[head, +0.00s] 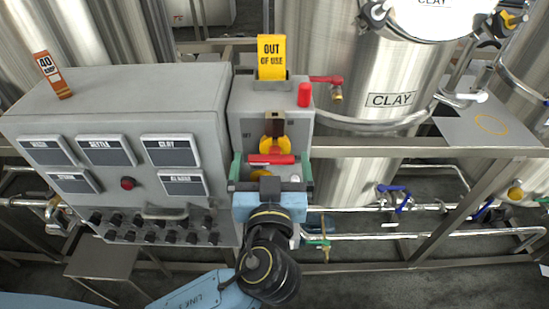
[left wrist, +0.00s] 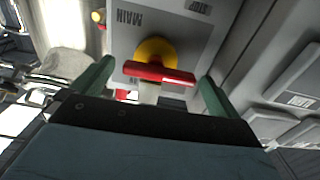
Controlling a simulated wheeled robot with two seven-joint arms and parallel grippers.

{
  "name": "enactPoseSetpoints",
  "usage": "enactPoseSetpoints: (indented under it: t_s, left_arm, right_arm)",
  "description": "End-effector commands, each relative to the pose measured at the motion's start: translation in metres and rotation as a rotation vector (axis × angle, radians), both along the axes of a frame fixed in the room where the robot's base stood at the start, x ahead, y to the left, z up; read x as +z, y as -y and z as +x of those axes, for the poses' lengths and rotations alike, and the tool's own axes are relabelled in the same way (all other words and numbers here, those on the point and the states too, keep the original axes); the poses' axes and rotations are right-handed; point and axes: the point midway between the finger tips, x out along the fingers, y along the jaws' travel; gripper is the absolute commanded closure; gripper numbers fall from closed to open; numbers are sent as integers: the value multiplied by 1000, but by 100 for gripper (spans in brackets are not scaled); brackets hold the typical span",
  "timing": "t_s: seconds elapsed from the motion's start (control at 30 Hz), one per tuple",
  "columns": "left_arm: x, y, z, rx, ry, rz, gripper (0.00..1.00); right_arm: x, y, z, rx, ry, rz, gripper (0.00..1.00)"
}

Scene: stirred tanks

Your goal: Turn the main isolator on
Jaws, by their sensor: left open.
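The main isolator is a grey box (head: 240,112) with a red bar handle (head: 270,159) on a yellow disc (head: 273,144). The handle lies about level across the front in the head view. In the left wrist view the red handle (left wrist: 158,73) crosses the yellow disc (left wrist: 156,52), beside the printed word MAIN. My left gripper (head: 271,168) is in front of the box, its green fingers spread wide on either side of the handle. The left gripper (left wrist: 154,84) shows gaps between each finger and the handle ends. My right gripper is in neither view.
A yellow OUT OF USE sign (head: 271,55) and a red cylinder (head: 305,95) stand on the isolator box. A labelled control panel (head: 120,185) with knobs adjoins it at left. A red-handled valve (head: 330,82) and the CLAY tank (head: 350,60) are at right.

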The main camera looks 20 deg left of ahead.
Motion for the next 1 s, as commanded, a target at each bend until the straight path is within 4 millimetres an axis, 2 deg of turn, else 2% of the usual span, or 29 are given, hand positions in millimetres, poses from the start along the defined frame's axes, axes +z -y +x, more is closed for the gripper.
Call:
enactPoseSetpoints:
  t_s: [0.13,0.47,0.77,1.0]
  left_arm:
    - [0,0,0,0,0,0,0]
    - [0,0,0,0,0,0,43]
    - [1,0,0,0,-9,31,45]
    - [2,0,0,3,-45,156,45]
  right_arm:
    - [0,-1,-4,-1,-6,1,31]
    - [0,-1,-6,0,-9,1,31]
    - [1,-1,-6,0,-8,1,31]
    - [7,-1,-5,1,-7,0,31]
